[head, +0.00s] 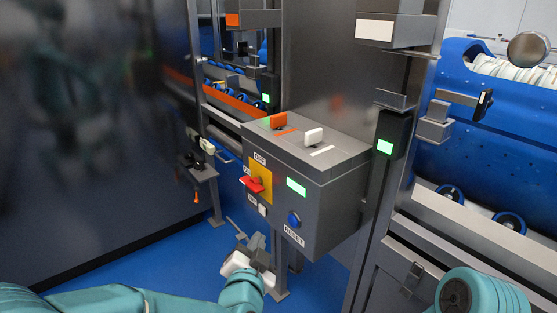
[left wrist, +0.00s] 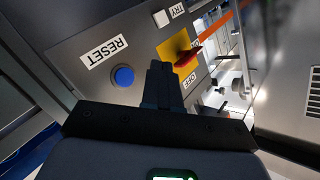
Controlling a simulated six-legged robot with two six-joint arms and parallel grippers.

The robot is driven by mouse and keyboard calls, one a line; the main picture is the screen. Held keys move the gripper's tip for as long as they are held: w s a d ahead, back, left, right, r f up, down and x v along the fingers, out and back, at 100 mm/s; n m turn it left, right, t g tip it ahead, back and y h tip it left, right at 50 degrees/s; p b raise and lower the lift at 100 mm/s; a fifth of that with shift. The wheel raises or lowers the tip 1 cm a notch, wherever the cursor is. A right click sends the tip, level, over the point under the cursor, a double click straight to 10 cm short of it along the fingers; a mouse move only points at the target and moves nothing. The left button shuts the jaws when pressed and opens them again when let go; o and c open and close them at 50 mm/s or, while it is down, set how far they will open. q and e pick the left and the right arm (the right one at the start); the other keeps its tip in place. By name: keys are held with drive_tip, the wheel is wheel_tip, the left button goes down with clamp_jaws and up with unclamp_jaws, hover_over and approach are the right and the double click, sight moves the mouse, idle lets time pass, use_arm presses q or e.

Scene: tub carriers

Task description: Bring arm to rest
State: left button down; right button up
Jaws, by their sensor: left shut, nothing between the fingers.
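My left arm comes in from the bottom left in the head view. Its gripper (head: 240,233) is in front of and below the grey control box (head: 335,215). The left wrist view shows the gripper's dark fingers (left wrist: 160,72) together, with nothing held. The fingers point toward the box face, between the blue RESET button (left wrist: 123,76) and the red handle (left wrist: 188,58). In the head view the red handle (head: 253,184) sits on a yellow plate, and the blue button (head: 294,220) is lower right. Whether the fingers touch the box cannot be told. My right gripper is not in view.
A dark wall panel (head: 100,130) stands at left. Grey posts and a blue machine (head: 480,120) stand at right. A small grey stand (head: 200,172) is left of the box. Blue floor (head: 160,260) is open at lower left.

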use_arm(q)
drive_tip(key=a+f+n+g+y, duration=0.1)
drive_tip(key=a+f+g+y, duration=0.2)
drive_tip(key=a+f, duration=0.9)
drive_tip(key=s+a+f+n+g+h, duration=0.15)
drive_tip(key=s+f+g, duration=0.25)
drive_tip(key=s+f, duration=0.55)
drive_tip(key=s+f+n+g+h, duration=0.1)
drive_tip(key=s+f+n+g, duration=0.4)
drive_tip(key=f, duration=0.7)
drive_tip(key=s+d+f+n+g+h, duration=0.2)
drive_tip(key=s+d+n+g, duration=0.15)
drive_tip(key=s, duration=0.95)
wheel_tip(320, 180, up, 26)
drive_tip(key=p, duration=2.6)
drive_tip(key=shift+d, duration=0.25)
drive_tip(key=shift+w+r, duration=0.1)
